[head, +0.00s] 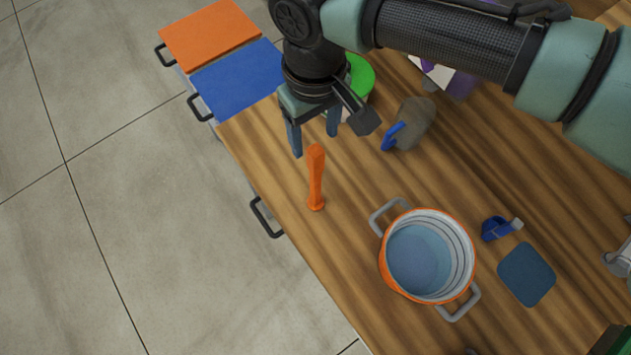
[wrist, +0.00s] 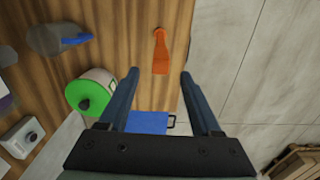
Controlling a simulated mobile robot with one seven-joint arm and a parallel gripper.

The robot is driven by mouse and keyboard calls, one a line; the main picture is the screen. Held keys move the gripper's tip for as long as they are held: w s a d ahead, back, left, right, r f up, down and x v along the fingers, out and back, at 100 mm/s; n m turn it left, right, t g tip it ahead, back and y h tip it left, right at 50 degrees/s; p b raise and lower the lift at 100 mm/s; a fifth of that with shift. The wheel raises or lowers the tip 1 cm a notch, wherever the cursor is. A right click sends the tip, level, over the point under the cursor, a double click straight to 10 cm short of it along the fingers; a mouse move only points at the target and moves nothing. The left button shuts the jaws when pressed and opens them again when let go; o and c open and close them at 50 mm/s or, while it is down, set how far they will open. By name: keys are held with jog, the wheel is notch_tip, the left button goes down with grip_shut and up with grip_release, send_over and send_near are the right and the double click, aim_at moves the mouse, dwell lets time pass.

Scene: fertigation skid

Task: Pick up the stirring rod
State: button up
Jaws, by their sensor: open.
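The orange stirring rod (head: 316,180) is on the wooden worktop near its left edge in the head view. In the wrist view the rod (wrist: 161,52) shows ahead of the fingertips, between their lines. My gripper (head: 315,146) is open and empty, above and just behind the rod's upper end in the head view. In the wrist view both fingers of my gripper (wrist: 159,73) are apart with nothing between them. I cannot tell its exact height above the worktop.
An orange-rimmed pot (head: 428,256) with bluish contents stands right of the rod. A green-topped round thing (head: 361,77) is close behind my gripper. A grey item with a blue handle (head: 411,124) lies to the right. Blue (head: 238,77) and orange (head: 209,34) panels lie at the far left.

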aim_at(315, 150)
jog(key=shift+s+f+p, duration=0.15)
jog(key=shift+f+p, duration=0.95)
jog(key=shift+f, duration=1.9)
grip_shut()
